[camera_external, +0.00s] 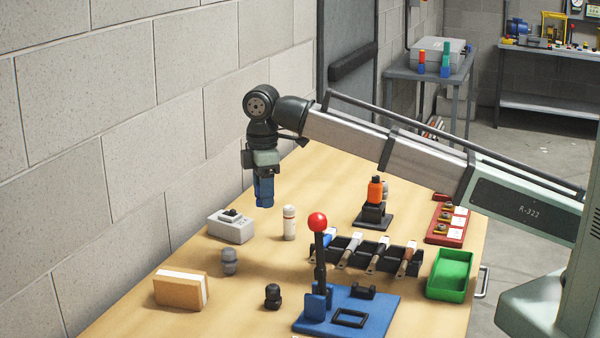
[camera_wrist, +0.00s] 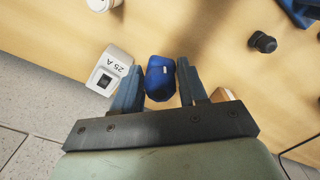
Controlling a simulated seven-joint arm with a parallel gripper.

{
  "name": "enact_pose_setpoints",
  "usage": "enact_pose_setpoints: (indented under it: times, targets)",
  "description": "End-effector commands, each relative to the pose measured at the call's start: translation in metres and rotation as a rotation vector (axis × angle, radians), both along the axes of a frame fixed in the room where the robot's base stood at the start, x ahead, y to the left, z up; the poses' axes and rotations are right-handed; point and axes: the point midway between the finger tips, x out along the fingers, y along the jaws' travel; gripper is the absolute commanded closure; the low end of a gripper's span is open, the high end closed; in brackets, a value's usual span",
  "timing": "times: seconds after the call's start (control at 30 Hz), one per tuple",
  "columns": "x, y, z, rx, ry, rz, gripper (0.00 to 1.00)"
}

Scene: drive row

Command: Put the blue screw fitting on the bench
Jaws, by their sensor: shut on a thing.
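The blue screw fitting (camera_wrist: 160,80) is held between the two fingers of my gripper (camera_wrist: 158,84) in the wrist view. It is a dark blue, rounded piece with a small pale mark. In the external view my gripper (camera_external: 265,190) points down and is above the back left part of the wooden bench (camera_external: 225,290), near the wall. The blue fitting and the blue-grey fingers blend together there. The held fitting appears clear of the bench top.
A grey switch box (camera_external: 231,229) and white-capped cylinder (camera_external: 289,222) stand near my gripper. A grey fitting (camera_external: 229,262), black fitting (camera_external: 273,296) and tan block (camera_external: 180,290) are nearer the front. A red-knobbed lever (camera_external: 318,222) rises from a blue base. Bare bench lies between them.

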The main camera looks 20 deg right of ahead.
Motion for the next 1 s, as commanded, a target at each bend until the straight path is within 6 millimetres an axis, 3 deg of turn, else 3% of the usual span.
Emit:
enact_pose_setpoints:
  times: [0.13,0.47,1.0]
  targets:
    - [0.001,0.001,0.027,0.002,-0.001,0.0,0.87]
    - [0.06,-0.055,0.023,0.0,0.0,-0.038,0.88]
    - [0.176,-0.207,0.023,0.0,-0.001,-0.12,0.88]
